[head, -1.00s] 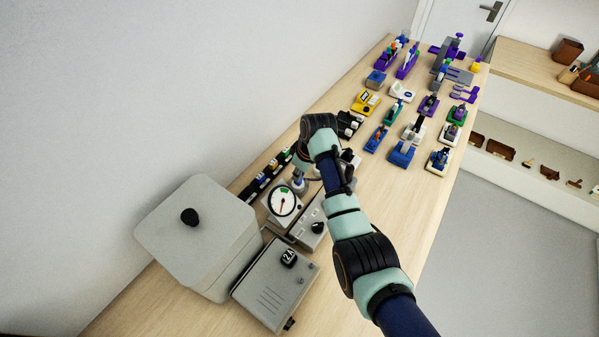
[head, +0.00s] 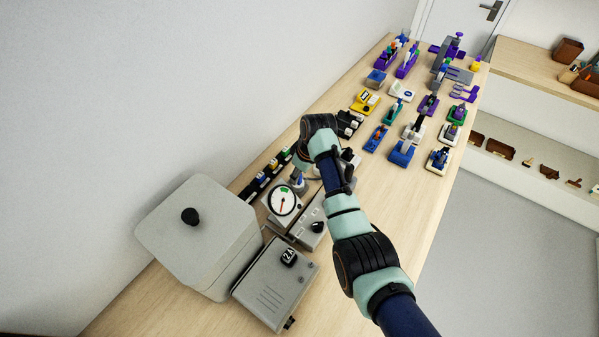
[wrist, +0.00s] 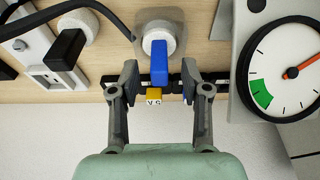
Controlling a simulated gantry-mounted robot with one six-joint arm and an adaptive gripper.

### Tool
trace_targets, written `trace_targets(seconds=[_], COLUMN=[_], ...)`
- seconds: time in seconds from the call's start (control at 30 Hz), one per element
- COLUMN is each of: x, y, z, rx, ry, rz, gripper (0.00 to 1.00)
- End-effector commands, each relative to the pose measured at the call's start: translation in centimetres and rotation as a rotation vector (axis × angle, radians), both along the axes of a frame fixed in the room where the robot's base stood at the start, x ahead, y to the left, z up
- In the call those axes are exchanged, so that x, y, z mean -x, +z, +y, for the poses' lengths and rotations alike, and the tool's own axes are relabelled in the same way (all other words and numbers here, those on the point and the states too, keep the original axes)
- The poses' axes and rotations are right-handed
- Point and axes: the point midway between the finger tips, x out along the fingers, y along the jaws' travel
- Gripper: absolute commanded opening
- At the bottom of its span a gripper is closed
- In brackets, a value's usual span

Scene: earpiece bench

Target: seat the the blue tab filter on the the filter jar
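In the wrist view a blue tab (wrist: 159,64) stands between my fingers, over a round white, rough-textured piece (wrist: 158,32) that looks like the filter jar's top. The tab overlaps the white piece; whether it is fully seated I cannot tell. My gripper (wrist: 160,82) is open, with a clear gap between each finger and the tab. A smaller blue piece (wrist: 188,68) shows by the right finger, partly hidden. In the head view my gripper (head: 300,168) is above a small whitish and blue object (head: 298,185) behind the dial gauge.
A dial gauge (wrist: 290,65) stands close to the right of my gripper. A black rack with a yellow 5A piece (wrist: 153,95) lies beyond the tab. A cable and switch box (wrist: 50,66) are at left. A grey lidded box (head: 195,240) stands by the wall.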

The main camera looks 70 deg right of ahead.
Motion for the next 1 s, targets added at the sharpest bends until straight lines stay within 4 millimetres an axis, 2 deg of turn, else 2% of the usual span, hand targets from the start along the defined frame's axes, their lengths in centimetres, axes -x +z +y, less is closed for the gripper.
trace_targets(seconds=[0.17, 0.27, 0.5, 0.7, 0.83, 1.0], x=[0.0, 0.3, 1.7, 2.6, 2.8, 2.8], y=[0.4, 1.6, 7.3, 10.8, 11.6, 11.7], z=[0.0, -0.1, 0.3, 0.5, 0.6, 0.6], rx=[0.001, 0.004, 0.004, 0.001, 0.0, 0.0], ry=[0.0, -0.001, -0.001, 0.0, 0.0, 0.0], rz=[-0.002, -0.003, -0.003, -0.002, 0.0, 0.0], gripper=[0.47, 0.47, 0.47, 0.47, 0.47, 0.47])
